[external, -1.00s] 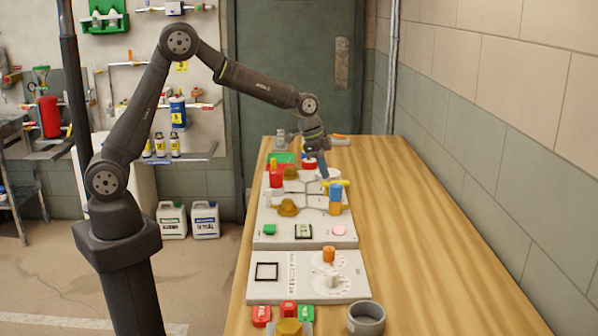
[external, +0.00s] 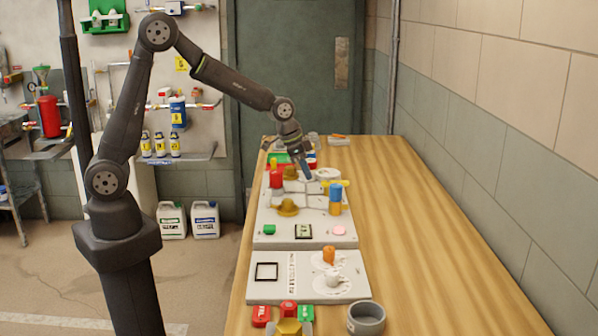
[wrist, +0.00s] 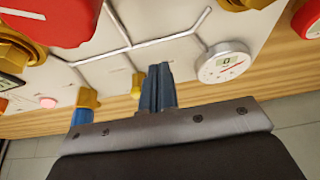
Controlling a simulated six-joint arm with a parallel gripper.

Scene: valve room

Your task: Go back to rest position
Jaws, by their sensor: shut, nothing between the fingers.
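My gripper (external: 306,174) hangs over the far part of the valve panel (external: 264,218) in the external view, its fingers angled down. In the wrist view the two dark blue-grey fingers (wrist: 160,84) are pressed together with nothing between them. A round white gauge (wrist: 223,62) lies to the right of the fingers there.
The red-topped valve (external: 276,179) and brass knobs (external: 288,207) stand on the panel's left side. A nearer panel (external: 308,292) carries an orange-topped knob (external: 328,255). A grey cup (external: 366,317) stands at the front. The table's right side (external: 430,250) is clear.

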